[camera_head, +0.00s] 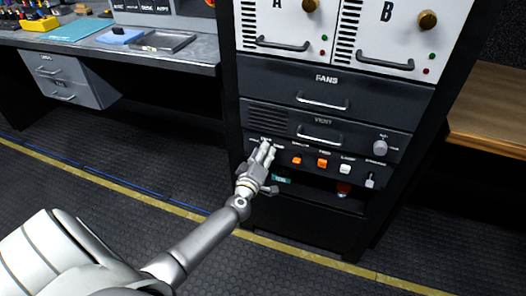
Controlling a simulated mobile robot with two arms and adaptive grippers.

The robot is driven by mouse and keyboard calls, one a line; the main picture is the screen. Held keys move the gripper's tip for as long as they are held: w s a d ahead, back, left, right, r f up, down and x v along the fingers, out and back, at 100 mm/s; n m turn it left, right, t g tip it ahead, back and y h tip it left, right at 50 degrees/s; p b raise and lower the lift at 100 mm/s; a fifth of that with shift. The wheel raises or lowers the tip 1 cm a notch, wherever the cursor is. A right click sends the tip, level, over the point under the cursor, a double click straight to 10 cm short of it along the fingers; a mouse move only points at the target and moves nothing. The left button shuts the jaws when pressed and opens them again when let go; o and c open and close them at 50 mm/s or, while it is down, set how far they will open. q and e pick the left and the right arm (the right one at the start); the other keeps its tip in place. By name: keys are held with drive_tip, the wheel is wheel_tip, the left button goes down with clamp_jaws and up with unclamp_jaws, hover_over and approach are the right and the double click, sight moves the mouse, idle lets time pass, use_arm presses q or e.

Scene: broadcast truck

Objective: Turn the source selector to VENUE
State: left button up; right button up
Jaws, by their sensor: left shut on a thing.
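My left gripper (267,153) reaches in from the lower left to the left end of the dark control strip (323,147) low in the rack. Its fingers are shut on the source selector, which they hide almost wholly. Small white labels (265,140) show just above the fingertips, too small to read surely, so the selector's setting cannot be told. My right gripper is not in view.
Right of my gripper the strip has two orange buttons (322,163), a white button (345,169) and a toggle (370,180). A grey knob (380,147) is above the toggle. Drawers with handles (323,101) are above. A desk (185,65) is left, a wooden surface (490,110) right.

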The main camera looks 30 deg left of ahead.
use_arm(q)
drive_tip(key=shift+f+n+h+b, duration=0.1)
drive_tip(key=shift+n+h+b, duration=0.2)
drive_tip(key=shift+n, duration=3.75)
drive_tip(key=shift+n+h+b, duration=0.3)
drive_tip(key=shift+n, duration=3.75)
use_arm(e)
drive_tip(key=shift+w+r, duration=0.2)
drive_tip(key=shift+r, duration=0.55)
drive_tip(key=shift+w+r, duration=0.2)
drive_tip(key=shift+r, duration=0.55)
use_arm(q)
drive_tip(key=o, duration=1)
drive_tip(key=shift+o, duration=0.2)
